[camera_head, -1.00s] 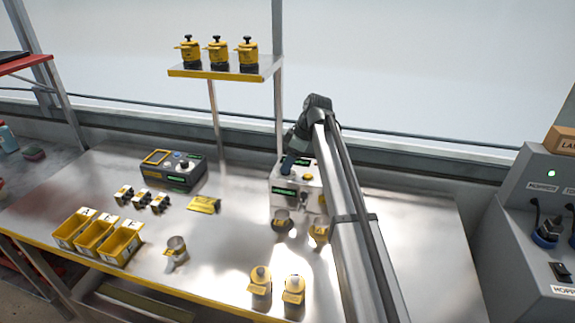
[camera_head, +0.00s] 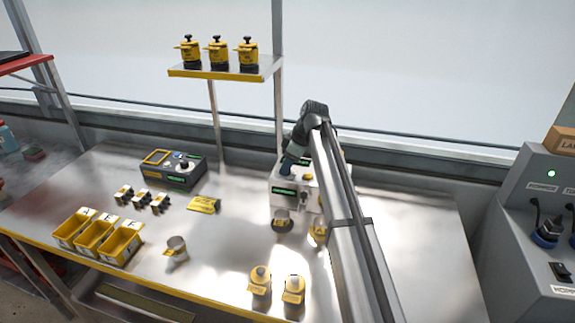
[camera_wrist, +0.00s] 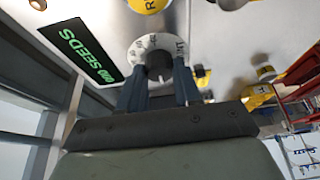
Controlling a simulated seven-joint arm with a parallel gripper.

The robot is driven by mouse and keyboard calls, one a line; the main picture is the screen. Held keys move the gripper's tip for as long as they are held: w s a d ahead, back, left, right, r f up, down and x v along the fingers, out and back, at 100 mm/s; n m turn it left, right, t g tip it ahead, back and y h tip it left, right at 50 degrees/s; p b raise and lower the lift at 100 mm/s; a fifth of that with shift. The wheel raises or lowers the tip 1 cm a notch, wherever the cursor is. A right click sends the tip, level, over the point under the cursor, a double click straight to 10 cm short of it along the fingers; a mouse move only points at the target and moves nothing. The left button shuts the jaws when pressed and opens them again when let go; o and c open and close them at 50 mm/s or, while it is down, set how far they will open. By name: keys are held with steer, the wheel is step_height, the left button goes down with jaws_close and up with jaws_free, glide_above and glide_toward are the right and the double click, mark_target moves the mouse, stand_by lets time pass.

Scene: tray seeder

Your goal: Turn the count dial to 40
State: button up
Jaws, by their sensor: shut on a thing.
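The count dial (camera_wrist: 145,46) shows in the wrist view as a white ring with dark marks around a dark central knob. The fingers of my gripper (camera_wrist: 160,76) are shut on this knob, one on each side. The marks are partly hidden and too small to read surely. Beside the dial, a dark display (camera_wrist: 83,50) shows green text with the word SEEDS; its digits are hard to read. In the head view, my gripper (camera_head: 286,170) reaches down onto the white seeder unit (camera_head: 288,203), whose front has a green-lit display (camera_head: 284,191). The dial itself is hidden there.
A shelf (camera_head: 225,73) with yellow canisters is above.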

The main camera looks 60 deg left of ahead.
steer(key=c, duration=0.3)
steer(key=shift+m, duration=0.3)
steer(key=m, duration=0.1)
steer(key=m+t, duration=0.1)
steer(key=m, duration=0.1)
steer(key=m+t+y, duration=0.1)
steer(key=m, duration=0.1)
steer(key=shift+s+d, duration=0.1)
steer(key=shift+s, duration=0.15)
steer(key=m+t, duration=0.2)
steer(key=m, duration=0.3)
steer(key=shift+s+m, duration=0.1)
steer(key=shift+m, duration=0.3)
steer(key=m+t, duration=0.1)
steer(key=m, duration=0.2)
steer(key=m+t, duration=0.1)
steer(key=m, duration=0.2)
steer(key=shift+s+a+h, duration=0.15)
steer(key=shift+a+h, duration=0.05)
steer(key=shift+h, duration=0.2)
steer(key=m+h, duration=0.1)
steer(key=m, duration=0.2)
steer(key=m+t+h, duration=0.1)
steer(key=m, duration=0.2)
steer(key=shift+t, duration=0.3)
steer(key=shift+m, duration=0.3)
